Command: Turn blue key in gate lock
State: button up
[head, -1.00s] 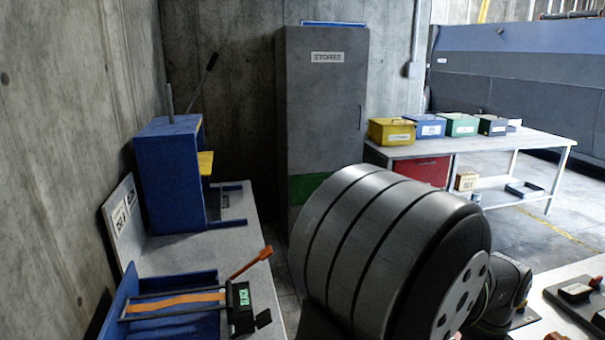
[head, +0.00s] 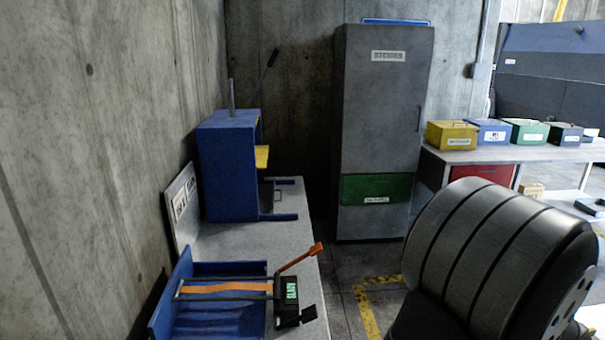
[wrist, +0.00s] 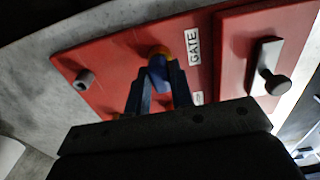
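In the wrist view, a red panel (wrist: 115,60) carries a white GATE label (wrist: 192,46). My gripper (wrist: 160,75) reaches to the key, with one dark finger on each side. The fingertips appear to touch the key's sides, so it looks shut on the key. The key's exact turn angle is hard to tell because the fingers partly cover it. The head view shows neither key nor lock.
A grey knob (wrist: 84,80) and a lever-like handle (wrist: 268,70) stand out from the red panels on either side. In the head view are a workbench (head: 225,245) with a blue press (head: 228,165), a grey cabinet (head: 380,110) and several coloured boxes on a table (head: 470,155).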

grip_shut()
jog(key=n, duration=0.4)
jog(key=shift+n, duration=0.3)
dwell(0.4)
jog(key=n, duration=0.4)
jog(key=shift+n, duration=0.3)
jog(key=shift+f, duration=0.1)
